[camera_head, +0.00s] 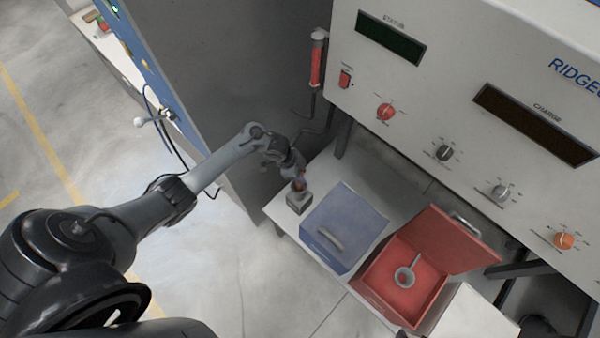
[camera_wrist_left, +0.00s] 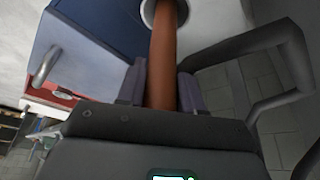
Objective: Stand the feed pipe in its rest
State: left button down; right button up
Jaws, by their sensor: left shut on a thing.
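The feed pipe is a reddish-brown rod (camera_wrist_left: 164,60); a small orange part of it (camera_head: 299,186) shows in the head view. My left gripper (camera_wrist_left: 163,88) is shut on it, with a dark finger on each side; it also shows in the head view (camera_head: 298,178). The rest is a small grey block (camera_head: 299,204) at the bench's left corner, directly below the gripper. In the left wrist view the pipe's far end reaches into a pale round opening (camera_wrist_left: 148,14). How deep it sits is hidden. My right gripper is not in view.
A blue lidded box (camera_head: 343,228) stands close to the right of the rest. Beyond it is an open red box (camera_head: 395,282) holding a grey ring-ended piece (camera_head: 405,275). A control panel (camera_head: 430,120) overhangs the bench's back, and a dark cabinet wall (camera_head: 240,90) rises behind left.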

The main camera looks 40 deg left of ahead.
pick_arm(q)
jog(key=shift+f, duration=0.2)
jog(key=shift+f+b, duration=2.55)
jog(key=shift+f, duration=0.6)
jog(key=c, duration=0.7)
grip_release()
jog(key=shift+o, duration=0.2)
jog(key=p+v, duration=0.2)
jog(key=v, duration=0.8)
jog(key=shift+a+r, duration=0.15)
jog(key=shift+r, duration=0.2)
jog(key=shift+s, duration=0.15)
